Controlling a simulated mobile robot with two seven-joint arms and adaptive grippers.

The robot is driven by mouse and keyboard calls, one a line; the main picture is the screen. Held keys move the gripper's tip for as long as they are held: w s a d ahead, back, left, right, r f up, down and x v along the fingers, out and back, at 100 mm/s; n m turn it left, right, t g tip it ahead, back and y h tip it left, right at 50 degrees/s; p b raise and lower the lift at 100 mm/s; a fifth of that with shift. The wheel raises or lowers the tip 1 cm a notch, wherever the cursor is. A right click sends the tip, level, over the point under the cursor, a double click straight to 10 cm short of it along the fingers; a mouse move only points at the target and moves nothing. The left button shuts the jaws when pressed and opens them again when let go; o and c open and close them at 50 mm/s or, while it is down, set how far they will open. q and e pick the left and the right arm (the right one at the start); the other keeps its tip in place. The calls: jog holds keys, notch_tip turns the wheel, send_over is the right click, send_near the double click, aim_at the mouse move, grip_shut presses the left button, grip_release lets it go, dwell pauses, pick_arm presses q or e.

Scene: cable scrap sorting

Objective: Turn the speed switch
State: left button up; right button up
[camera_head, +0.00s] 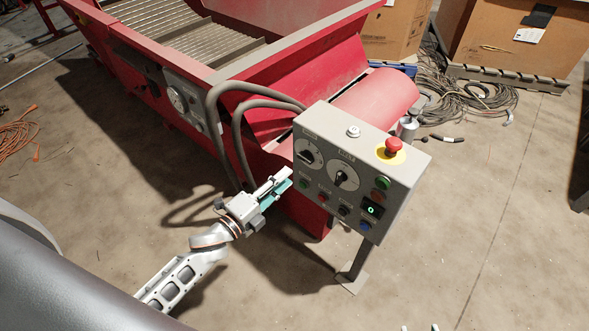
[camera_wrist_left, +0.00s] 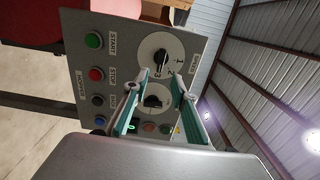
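The grey control box (camera_head: 392,184) carries two rotary switches. The right switch (camera_head: 343,178) has a black knob, seen between the fingers in the left wrist view (camera_wrist_left: 155,101). My left gripper (camera_head: 287,178) is open and empty, in front of the box's left side, its teal-padded fingers apart. Contact with a switch is not visible. Two small pale tips at the head view's bottom edge may be my right gripper (camera_head: 420,328).
A red emergency stop (camera_head: 392,147) sits on top of the box. Buttons and a green display (camera_head: 372,208) share its face. Grey hoses (camera_head: 240,125) loop behind my left gripper. The red machine (camera_head: 310,75) stands behind.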

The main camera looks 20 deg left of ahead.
pick_arm(q)
jog(key=shift+v, duration=1.55)
jog(key=s+d+f+n+g+y+p, duration=0.1)
jog(key=s+f+n+g+p, duration=0.1)
jog(key=s+n, duration=0.7)
jog(key=s+d+f+n+g+y+p, duration=0.2)
jog(key=s+n+p, duration=0.4)
jog(key=s, duration=0.5)
jog(key=f+n+g, duration=0.1)
jog(key=n+g, duration=0.1)
jog(key=shift+s+n+y+p, duration=0.3)
jog(key=shift+s+n, duration=0.1)
pick_arm(e)
jog(key=shift+m, duration=0.3)
jog(key=r, duration=0.3)
jog(key=a+r, duration=0.1)
jog(key=r, duration=0.1)
jog(key=shift+s+a+r, duration=0.1)
jog(key=shift+s+r, duration=0.05)
jog(key=shift+s, duration=0.2)
pick_arm(q)
jog(key=shift+d, duration=0.1)
